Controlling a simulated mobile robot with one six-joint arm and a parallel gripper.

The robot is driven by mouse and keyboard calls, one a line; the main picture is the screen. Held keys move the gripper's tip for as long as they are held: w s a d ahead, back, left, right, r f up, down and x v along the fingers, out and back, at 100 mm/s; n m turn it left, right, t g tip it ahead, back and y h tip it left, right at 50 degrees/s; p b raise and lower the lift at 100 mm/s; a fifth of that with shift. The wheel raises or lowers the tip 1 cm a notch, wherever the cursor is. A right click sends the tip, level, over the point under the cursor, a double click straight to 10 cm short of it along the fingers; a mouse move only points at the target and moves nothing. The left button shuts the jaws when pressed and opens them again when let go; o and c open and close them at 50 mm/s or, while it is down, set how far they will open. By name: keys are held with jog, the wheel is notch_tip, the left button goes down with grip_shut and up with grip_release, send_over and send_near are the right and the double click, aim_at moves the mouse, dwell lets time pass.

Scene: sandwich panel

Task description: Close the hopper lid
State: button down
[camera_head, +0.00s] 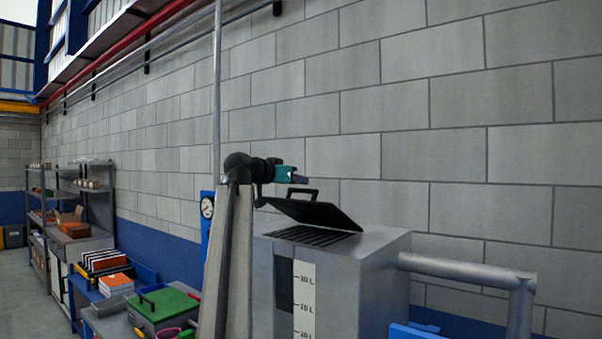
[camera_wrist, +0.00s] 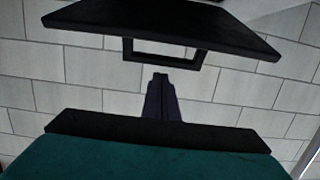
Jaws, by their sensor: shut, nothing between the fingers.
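The black hopper lid (camera_head: 322,212) stands partly open, tilted up over the dark grille (camera_head: 310,236) on top of the grey hopper (camera_head: 385,262). Its low edge is at the right and its raised edge at the left. A black loop handle (camera_head: 301,191) is on the lid's upper face. My gripper (camera_head: 303,178) is just above and behind the handle, with its purple fingers together and empty. In the wrist view, the lid (camera_wrist: 165,18) spans the top and its handle (camera_wrist: 162,62) hangs just beyond my fingertips (camera_wrist: 160,76). I cannot tell whether they touch.
A grey pipe (camera_head: 455,267) leaves the hopper's right side. A block wall (camera_head: 430,120) stands behind. A vertical pipe (camera_head: 217,90) and a round gauge (camera_head: 207,207) are to the left. A green-lidded box (camera_head: 165,308) and shelves (camera_head: 95,200) stand further left.

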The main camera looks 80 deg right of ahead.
jog(key=shift+w+a+f, duration=0.1)
jog(key=shift+a+f, duration=0.15)
jog(key=shift+f, duration=0.2)
jog(key=shift+f, duration=0.2)
